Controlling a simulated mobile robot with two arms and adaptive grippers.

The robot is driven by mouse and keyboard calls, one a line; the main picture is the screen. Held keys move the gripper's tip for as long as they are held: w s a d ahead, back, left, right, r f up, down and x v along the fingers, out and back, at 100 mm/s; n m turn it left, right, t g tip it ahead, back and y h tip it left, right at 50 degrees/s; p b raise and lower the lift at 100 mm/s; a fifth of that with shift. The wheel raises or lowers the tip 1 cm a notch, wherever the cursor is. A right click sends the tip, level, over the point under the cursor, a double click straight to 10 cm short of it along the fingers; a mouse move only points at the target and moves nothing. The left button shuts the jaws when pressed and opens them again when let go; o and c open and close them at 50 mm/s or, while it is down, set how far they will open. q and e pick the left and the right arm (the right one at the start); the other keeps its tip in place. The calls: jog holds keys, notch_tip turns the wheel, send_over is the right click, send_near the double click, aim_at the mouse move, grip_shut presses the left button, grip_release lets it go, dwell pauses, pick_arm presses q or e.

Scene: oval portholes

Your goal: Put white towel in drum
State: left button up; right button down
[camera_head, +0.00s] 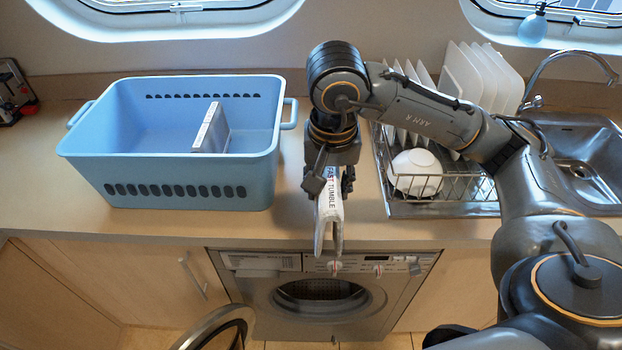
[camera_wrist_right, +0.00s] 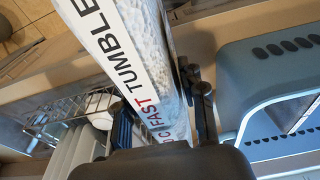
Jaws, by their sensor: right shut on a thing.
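A white towel (camera_head: 330,215) with a white band lettered "FAST TUMBLE" hangs from my right gripper (camera_head: 328,182). The gripper is shut on its upper part, and the towel's lower end hangs in front of the counter edge, above the washing machine. In the right wrist view the towel (camera_wrist_right: 150,50) runs between the fingers, its lettering visible. The drum (camera_head: 322,292) shows through the machine's round opening, below the towel's lower end. The round door (camera_head: 222,330) is swung open to the left, partly cut off by the frame's bottom. My left gripper is not in view.
A blue basket (camera_head: 190,188) stands on the counter at left, with a folded pale item (camera_head: 211,130) inside. A wire dish rack (camera_head: 455,190) with a white bowl (camera_head: 415,172) and several plates stands right of my gripper, beside the sink (camera_head: 590,160).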

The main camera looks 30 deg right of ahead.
jog(key=w+d+f, duration=0.1)
jog(key=w, duration=0.1)
jog(key=w+d+p, duration=0.1)
jog(key=d, duration=0.1)
jog(key=w+d+f+p, duration=0.1)
jog(key=w, duration=0.1)
jog(key=shift+w+d+f, duration=0.35)
jog(key=w+d+f+p, duration=0.1)
jog(key=f, duration=0.2)
jog(key=w+f+p, duration=0.1)
jog(key=w+f, duration=0.1)
jog(key=f, duration=0.1)
jog(key=w+d+f+p, duration=0.1)
jog(key=w+f+p, duration=0.1)
jog(key=shift+d+f, duration=0.3)
jog(key=shift+f, duration=0.55)
